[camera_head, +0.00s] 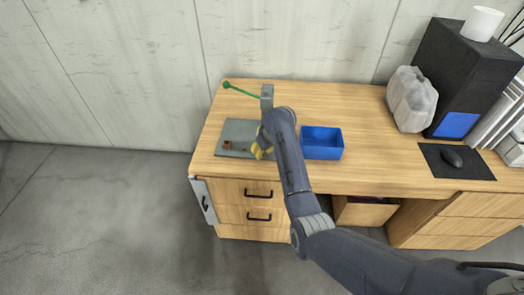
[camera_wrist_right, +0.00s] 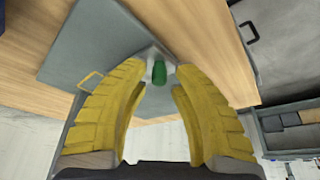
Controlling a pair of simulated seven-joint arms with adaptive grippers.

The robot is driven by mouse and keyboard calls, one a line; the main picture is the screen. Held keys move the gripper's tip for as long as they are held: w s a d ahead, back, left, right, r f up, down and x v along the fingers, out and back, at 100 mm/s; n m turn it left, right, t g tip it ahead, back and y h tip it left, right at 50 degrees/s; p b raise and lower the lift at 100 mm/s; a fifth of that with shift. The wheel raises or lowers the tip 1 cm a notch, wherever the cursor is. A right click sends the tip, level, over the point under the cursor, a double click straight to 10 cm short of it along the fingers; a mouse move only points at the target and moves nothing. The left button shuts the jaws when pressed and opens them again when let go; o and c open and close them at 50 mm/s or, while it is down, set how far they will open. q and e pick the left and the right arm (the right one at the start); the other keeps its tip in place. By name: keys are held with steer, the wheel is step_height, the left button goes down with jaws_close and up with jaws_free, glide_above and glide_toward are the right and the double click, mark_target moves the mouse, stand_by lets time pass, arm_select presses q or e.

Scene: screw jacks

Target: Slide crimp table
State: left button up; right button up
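A grey metal plate (camera_head: 238,132) lies at the left end of the wooden desk, and it also shows in the right wrist view (camera_wrist_right: 95,40). A grey upright post (camera_head: 267,93) with a long green lever (camera_head: 243,92) shows at its back, partly behind my arm. My right gripper (camera_head: 262,146) has yellow fingers and is low over the plate's right part. In the right wrist view its fingers (camera_wrist_right: 160,82) are spread apart. A small green cylinder (camera_wrist_right: 159,73) on a pale metal piece shows between the fingertips; contact cannot be told. My left gripper is not in view.
A small brown piece (camera_head: 227,145) sits on the plate's left. A blue bin (camera_head: 322,143) stands just right of my right forearm. Further right are a translucent canister (camera_head: 411,99), a black mouse pad (camera_head: 456,162) and a dark tower (camera_head: 462,75). The desk's middle back is clear.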

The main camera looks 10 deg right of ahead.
steer(key=v, duration=0.7)
steer(key=shift+r, duration=0.15)
stand_by(0.3)
